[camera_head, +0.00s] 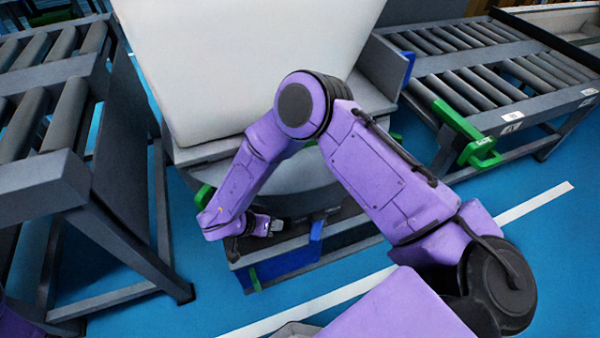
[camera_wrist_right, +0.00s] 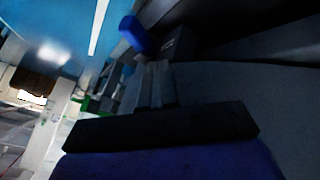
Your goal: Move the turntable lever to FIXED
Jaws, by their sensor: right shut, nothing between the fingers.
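The round grey turntable (camera_head: 300,198) stands in the middle of the head view, under a large white block. A small blue upright piece (camera_head: 316,230) shows at its front, just right of my right gripper; I cannot tell if it is the lever. My right gripper (camera_head: 274,226) is shut and empty, low at the turntable's front edge. In the wrist view its fingers (camera_wrist_right: 155,88) are shut, with a blue knob (camera_wrist_right: 135,34) beyond them. A FIXED marking cannot be read. My left gripper is out of view.
A roller conveyor (camera_head: 50,100) stands at the left, another (camera_head: 490,60) at the back right with a green handle (camera_head: 480,152). The white block (camera_head: 240,60) rises behind my right arm. Blue floor (camera_head: 520,250) is open at the front right.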

